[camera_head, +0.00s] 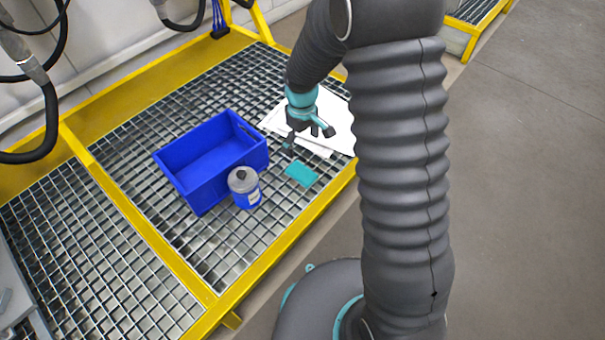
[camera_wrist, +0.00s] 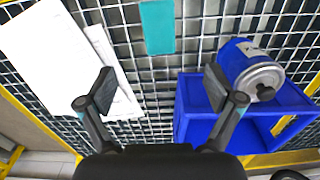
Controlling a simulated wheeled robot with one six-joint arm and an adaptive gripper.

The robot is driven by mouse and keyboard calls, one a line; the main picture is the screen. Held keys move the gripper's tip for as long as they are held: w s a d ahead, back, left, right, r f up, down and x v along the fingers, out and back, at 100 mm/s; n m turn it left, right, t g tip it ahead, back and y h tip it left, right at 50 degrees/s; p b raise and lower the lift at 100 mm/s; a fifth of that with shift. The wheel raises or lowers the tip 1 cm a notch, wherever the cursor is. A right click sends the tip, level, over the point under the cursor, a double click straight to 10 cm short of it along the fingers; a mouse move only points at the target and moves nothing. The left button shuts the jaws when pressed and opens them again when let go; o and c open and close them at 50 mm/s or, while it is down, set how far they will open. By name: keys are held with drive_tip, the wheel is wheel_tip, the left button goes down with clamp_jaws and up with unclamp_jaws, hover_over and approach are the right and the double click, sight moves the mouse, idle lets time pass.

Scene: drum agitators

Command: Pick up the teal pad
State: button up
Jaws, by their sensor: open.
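The teal pad (camera_head: 302,173) is a flat rectangle lying on the metal grating, to the right of the blue crate and near the yellow front edge. In the wrist view the teal pad (camera_wrist: 157,27) shows at the top centre, beyond my fingertips and between their lines. My gripper (camera_head: 308,138) hangs above the grating, behind the pad in the head view and apart from it. In the wrist view my gripper (camera_wrist: 160,92) has its two fingers spread wide, with only grating between them. It holds nothing.
An empty blue crate (camera_head: 226,177) stands left of the pad, with a blue can with a grey lid (camera_head: 244,187) beside it. White sheets (camera_head: 341,124) lie behind the pad, close under my gripper. A yellow frame (camera_head: 283,237) edges the grating. Bare grating surrounds the pad.

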hover_over(304, 174)
drive_tip(key=shift+n, duration=0.3)
drive_tip(key=f, duration=0.5)
drive_tip(key=f+b, duration=0.1)
drive_tip(key=f, duration=0.2)
drive_tip(key=shift+w+a+f, duration=0.15)
drive_tip(key=shift+a+f, duration=0.1)
drive_tip(key=shift+f, duration=0.1)
drive_tip(key=shift+d+f+b, duration=0.2)
drive_tip(key=shift+f+b, duration=0.1)
drive_tip(key=shift+f, duration=2.35)
drive_tip(key=c, duration=1)
drive_tip(key=shift+c, duration=0.2)
drive_tip(key=shift+r, duration=0.1)
drive_tip(key=shift+r, duration=0.65)
wheel_tip(304, 174, up, 3)
drive_tip(key=shift+f+p, duration=0.15)
drive_tip(key=shift+p, duration=0.15)
drive_tip(key=s+d+r, duration=0.4)
drive_tip(key=d+r, duration=0.3)
drive_tip(key=d, duration=0.4)
drive_tip(key=shift+p, duration=0.35)
